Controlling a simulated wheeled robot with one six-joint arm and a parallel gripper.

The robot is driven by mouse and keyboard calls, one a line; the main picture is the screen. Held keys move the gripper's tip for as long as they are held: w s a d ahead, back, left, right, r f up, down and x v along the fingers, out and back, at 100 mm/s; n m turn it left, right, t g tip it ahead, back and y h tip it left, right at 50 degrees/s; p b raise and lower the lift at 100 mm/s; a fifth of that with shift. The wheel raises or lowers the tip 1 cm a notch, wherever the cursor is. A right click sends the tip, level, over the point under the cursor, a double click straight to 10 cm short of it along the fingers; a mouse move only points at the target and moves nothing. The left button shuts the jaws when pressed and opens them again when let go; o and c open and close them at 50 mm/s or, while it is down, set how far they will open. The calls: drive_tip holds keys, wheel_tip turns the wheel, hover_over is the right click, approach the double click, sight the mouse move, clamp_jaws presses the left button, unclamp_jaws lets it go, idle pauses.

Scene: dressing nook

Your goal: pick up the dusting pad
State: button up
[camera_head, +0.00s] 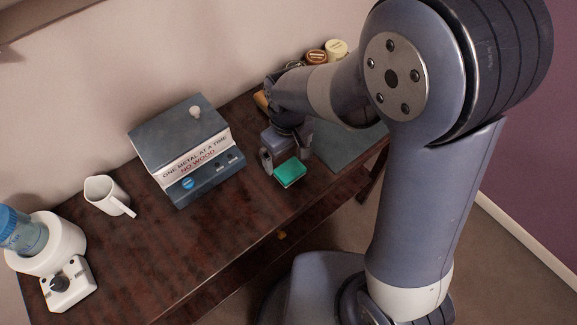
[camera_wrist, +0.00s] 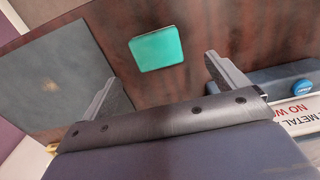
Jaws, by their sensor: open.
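The dusting pad looks to be the small green rectangular pad (camera_head: 289,173) on the dark wooden table, near the table's front edge. In the wrist view the green pad (camera_wrist: 157,48) lies flat ahead of my gripper, between the lines of the two fingers and a little beyond their tips. My gripper (camera_head: 285,160) is just behind the pad in the head view, pointing down. In the wrist view my gripper (camera_wrist: 160,75) has its fingers wide apart with nothing between them. How high the fingertips are above the table is hard to tell.
A grey-blue box with lettering (camera_head: 182,152) stands left of my gripper. A grey mat (camera_head: 345,146) lies to its right. A white mug (camera_head: 105,196) and a white appliance with a blue bottle (camera_head: 62,250) stand at the left. Two small jars (camera_head: 330,50) are at the back.

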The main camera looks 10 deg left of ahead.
sight(290, 169)
drive_tip(key=f, duration=0.6)
drive_tip(key=shift+d+f, duration=0.2)
drive_tip(key=c, duration=1.2)
drive_tip(key=shift+o, duration=0.2)
wheel_tip(290, 169, up, 10)
drive_tip(key=o, duration=0.6)
drive_tip(key=shift+c, duration=0.2)
drive_tip(key=c, duration=0.4)
drive_tip(key=shift+w+p, duration=0.1)
drive_tip(key=shift+p, duration=0.2)
